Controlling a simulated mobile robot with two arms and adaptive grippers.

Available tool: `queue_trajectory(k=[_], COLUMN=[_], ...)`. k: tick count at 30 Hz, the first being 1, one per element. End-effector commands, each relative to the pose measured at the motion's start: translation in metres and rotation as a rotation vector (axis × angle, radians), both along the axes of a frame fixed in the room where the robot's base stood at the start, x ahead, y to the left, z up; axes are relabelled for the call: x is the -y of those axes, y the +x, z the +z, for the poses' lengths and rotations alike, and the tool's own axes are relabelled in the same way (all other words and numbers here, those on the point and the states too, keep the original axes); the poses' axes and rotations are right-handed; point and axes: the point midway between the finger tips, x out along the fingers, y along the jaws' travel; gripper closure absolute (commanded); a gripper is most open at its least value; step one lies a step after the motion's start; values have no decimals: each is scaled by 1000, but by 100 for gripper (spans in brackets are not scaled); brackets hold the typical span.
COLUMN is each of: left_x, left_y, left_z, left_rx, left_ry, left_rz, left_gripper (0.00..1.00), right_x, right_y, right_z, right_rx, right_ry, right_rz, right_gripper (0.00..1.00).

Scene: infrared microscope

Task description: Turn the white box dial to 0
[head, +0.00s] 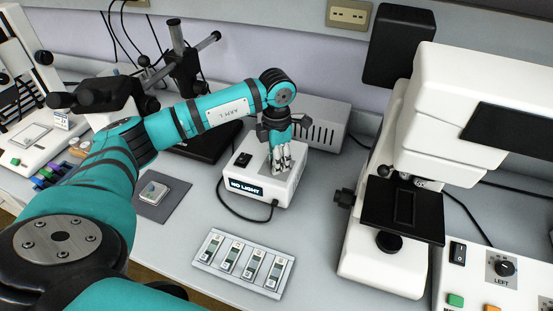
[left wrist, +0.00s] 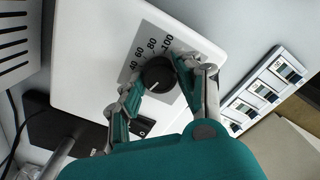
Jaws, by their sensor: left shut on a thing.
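The white box (head: 264,202) stands on the bench in the middle of the head view, with a small lit display (head: 246,189) reading "NO LIGHT". My left gripper (head: 281,165) reaches down onto its top and hides the dial there. In the left wrist view, the black dial (left wrist: 158,74) sits on a grey scale (left wrist: 160,45) with 40, 60, 80 and 100 visible. The lower marks are hidden behind a finger. The left gripper (left wrist: 157,88) has one finger on each side of the dial and is shut on it. The dial's white line points to the lower left in that view.
A tray of slides (head: 243,262) lies in front of the box. A white microscope (head: 385,245) stands to the right, with a control panel (head: 480,270) beside it. A grey vented box (head: 318,122) is behind. A grey mat (head: 178,207) lies left.

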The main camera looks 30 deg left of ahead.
Motion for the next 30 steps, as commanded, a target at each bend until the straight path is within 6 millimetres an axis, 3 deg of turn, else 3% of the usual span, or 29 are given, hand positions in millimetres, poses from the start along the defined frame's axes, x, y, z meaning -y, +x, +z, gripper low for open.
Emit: queue_trajectory(k=[15, 16, 20, 30], left_x=[0, 0, 0, 0], left_y=[1, 1, 0, 1], left_z=[1, 1, 1, 3], left_rx=[3, 3, 2, 2], left_ry=[-1, -1, 0, 0], left_rz=[17, 17, 17, 16], left_gripper=[98, 62, 45, 43], right_x=[-1, -1, -1, 1], right_y=[0, 0, 0, 1], right_z=[0, 0, 0, 0], right_rx=[1, 0, 1, 1], right_ry=[2, 1, 1, -1], right_rz=[-1, -1, -1, 0], right_gripper=[60, 60, 60, 60])
